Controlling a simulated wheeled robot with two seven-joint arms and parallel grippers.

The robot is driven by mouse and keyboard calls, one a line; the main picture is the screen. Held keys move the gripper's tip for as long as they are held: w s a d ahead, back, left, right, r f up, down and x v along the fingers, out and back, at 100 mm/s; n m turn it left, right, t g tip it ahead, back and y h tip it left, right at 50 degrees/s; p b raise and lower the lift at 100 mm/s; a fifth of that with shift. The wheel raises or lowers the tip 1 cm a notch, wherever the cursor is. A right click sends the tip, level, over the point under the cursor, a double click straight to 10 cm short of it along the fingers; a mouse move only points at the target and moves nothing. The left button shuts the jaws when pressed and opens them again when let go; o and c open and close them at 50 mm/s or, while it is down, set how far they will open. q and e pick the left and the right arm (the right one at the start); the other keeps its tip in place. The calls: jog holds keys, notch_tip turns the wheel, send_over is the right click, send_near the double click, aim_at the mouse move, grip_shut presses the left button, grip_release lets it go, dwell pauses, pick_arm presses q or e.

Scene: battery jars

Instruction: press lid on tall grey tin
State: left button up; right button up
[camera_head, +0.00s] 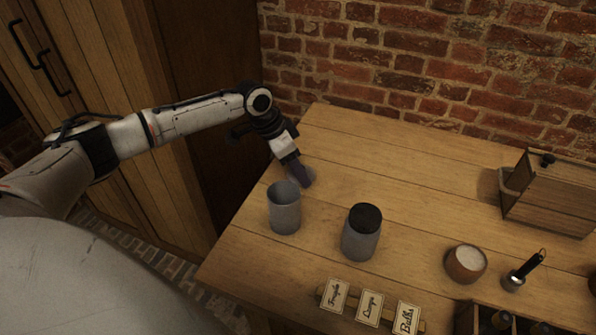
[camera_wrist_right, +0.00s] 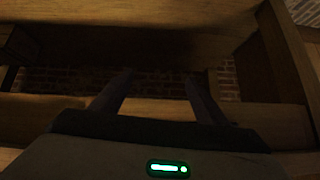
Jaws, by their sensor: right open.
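A grey tin (camera_head: 285,208) stands upright and open-topped near the left edge of the table. A second grey tin (camera_head: 359,240) stands to its right with a black lid (camera_head: 365,217) on top. My left gripper (camera_head: 301,178) points down just behind the open tin's rim. A small pale grey round shape (camera_head: 310,174) shows beside its fingertips; I cannot tell whether it is a lid, or whether it is held. My right gripper (camera_wrist_right: 157,95) shows only in the right wrist view, open and empty, with dark wooden framing beyond it.
Labelled cards (camera_head: 369,307) stand along the front edge. A round wooden pot (camera_head: 465,263), a black-handled tool (camera_head: 524,271) and a wooden box (camera_head: 548,196) are on the right. A brick wall (camera_head: 430,60) closes the back. The table's middle back is clear.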

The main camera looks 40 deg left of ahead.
pick_arm(q)
notch_tip(320, 180, up, 9)
jog(key=shift+r, duration=0.2)
dwell(0.3)
jog(key=s+d+r+n+y, duration=0.1)
jog(key=s+d+r+n, duration=0.1)
jog(key=s+d, duration=0.4)
jog(key=s+d+r+n+y, duration=0.1)
jog(key=s+d+r+n, duration=0.2)
jog(key=s+d, duration=0.4)
jog(key=d+n, duration=0.1)
jog(key=d, duration=0.1)
jog(key=shift+s+d+t, duration=0.2)
jog(key=shift+d+t, duration=0.1)
jog(key=shift+t, duration=0.1)
jog(key=shift+r, duration=0.1)
